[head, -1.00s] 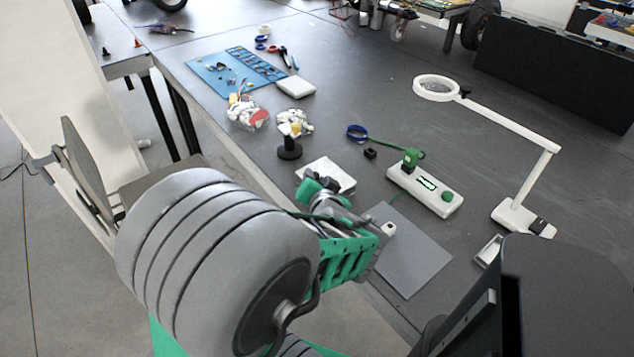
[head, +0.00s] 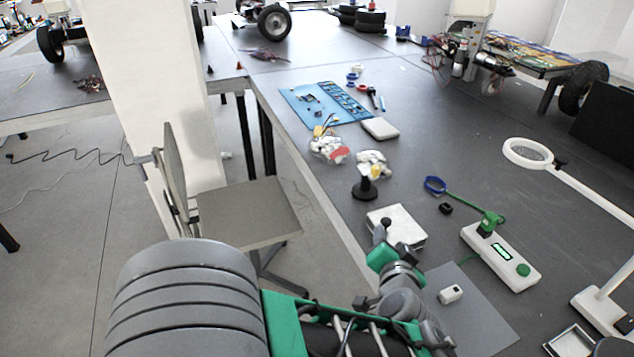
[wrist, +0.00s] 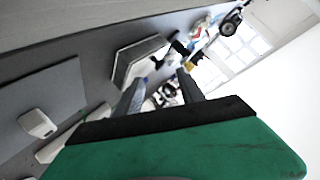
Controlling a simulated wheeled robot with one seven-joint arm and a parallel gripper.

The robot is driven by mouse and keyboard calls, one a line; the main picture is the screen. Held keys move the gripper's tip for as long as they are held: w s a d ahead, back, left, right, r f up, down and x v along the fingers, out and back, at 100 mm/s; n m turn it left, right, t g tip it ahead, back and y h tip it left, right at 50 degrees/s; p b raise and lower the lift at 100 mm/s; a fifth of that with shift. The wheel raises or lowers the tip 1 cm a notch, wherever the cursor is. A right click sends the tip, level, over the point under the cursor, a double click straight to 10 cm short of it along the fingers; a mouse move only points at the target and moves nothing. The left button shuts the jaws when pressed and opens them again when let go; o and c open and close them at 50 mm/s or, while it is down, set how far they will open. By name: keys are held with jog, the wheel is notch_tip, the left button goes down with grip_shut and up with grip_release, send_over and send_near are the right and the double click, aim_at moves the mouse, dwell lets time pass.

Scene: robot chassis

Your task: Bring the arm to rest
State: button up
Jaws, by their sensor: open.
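My arm enters the head view from the bottom left, with a large grey ribbed link and a green bracket. Its end, with a green piece and grey joints, is over the table's near edge, beside a white box (head: 396,228). The white box's edge (wrist: 138,58) shows beyond the fingers. A grey mat (head: 482,318) lies right of the arm's end with a small white device (head: 451,294) on it.
A grey chair (head: 245,213) stands left of the table. Open floor lies further left.

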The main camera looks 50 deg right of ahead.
jog(key=w+a+f+n+t+y+p, duration=0.1)
jog(key=w+a+n+y, duration=0.4)
jog(key=w, duration=0.4)
jog(key=w+a+f+n+y, duration=0.25)
jog(key=w+a+n, duration=0.25)
jog(key=w+n, duration=0.3)
jog(key=w+a+r+n+g+y+p, duration=0.3)
jog(key=w+a+n, duration=0.4)
jog(key=a, duration=0.6)
jog(key=a+r+p, duration=0.3)
jog(key=a+r, duration=0.1)
jog(key=a, duration=0.3)
jog(key=s+a+r+g+y+p, duration=0.1)
jog(key=a+r+p, duration=0.2)
jog(key=a+r, duration=0.2)
jog(key=shift+s+a, duration=0.3)
jog(key=shift+a, duration=0.55)
jog(key=shift+r, duration=0.1)
